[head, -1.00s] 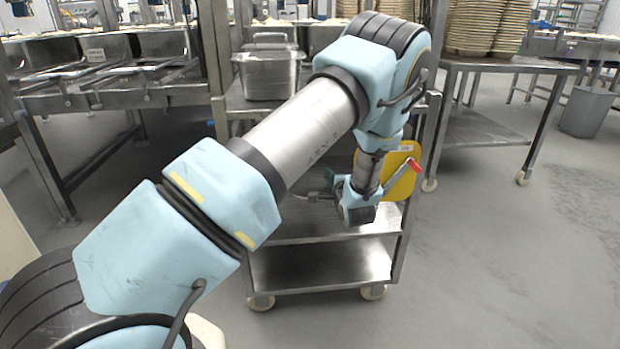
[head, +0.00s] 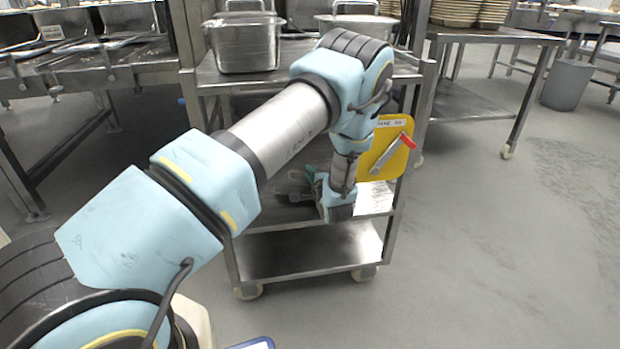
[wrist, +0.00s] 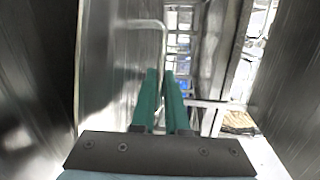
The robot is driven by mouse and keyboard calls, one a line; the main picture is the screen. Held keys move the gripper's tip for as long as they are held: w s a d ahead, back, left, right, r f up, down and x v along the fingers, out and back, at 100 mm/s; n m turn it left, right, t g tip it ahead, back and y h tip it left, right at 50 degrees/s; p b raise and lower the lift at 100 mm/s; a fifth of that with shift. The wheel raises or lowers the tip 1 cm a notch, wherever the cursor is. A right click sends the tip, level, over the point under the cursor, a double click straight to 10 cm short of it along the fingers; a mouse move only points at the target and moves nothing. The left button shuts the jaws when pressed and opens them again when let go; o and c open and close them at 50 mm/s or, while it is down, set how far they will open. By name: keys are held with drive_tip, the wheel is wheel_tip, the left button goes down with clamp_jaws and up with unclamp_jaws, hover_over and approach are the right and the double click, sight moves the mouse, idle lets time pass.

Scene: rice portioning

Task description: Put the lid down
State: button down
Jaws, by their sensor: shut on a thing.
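My gripper (wrist: 163,78) is shut, its two green fingers close together around a thin bar handle (wrist: 150,24) in the wrist view. The handle belongs to a flat grey metal lid (wrist: 112,60), which shows edge-up to the left of the fingers in that tilted view. In the head view my gripper (head: 307,172) is low, in the gap between the top and middle shelves of a steel cart (head: 310,250). The lid is mostly hidden there by my arm and the shadow, and I cannot tell whether it touches the shelf.
A steel pan (head: 245,48) with a handle stands on the cart top, with another pan (head: 352,22) to its right. A yellow board with a red-handled tool (head: 385,150) hangs on the cart's right side. Shelf surfaces flank the gripper closely.

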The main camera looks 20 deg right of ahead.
drive_tip(key=shift+f, duration=0.45)
drive_tip(key=shift+f, duration=0.15)
drive_tip(key=c, duration=0.9)
unclamp_jaws()
drive_tip(key=shift+r, duration=0.2)
drive_tip(key=s+p, duration=0.1)
drive_tip(key=s, duration=0.3)
drive_tip(key=s+r, duration=0.1)
drive_tip(key=s, duration=0.3)
drive_tip(key=s+a+r+p, duration=0.1)
drive_tip(key=s, duration=0.3)
drive_tip(key=shift+p, duration=0.3)
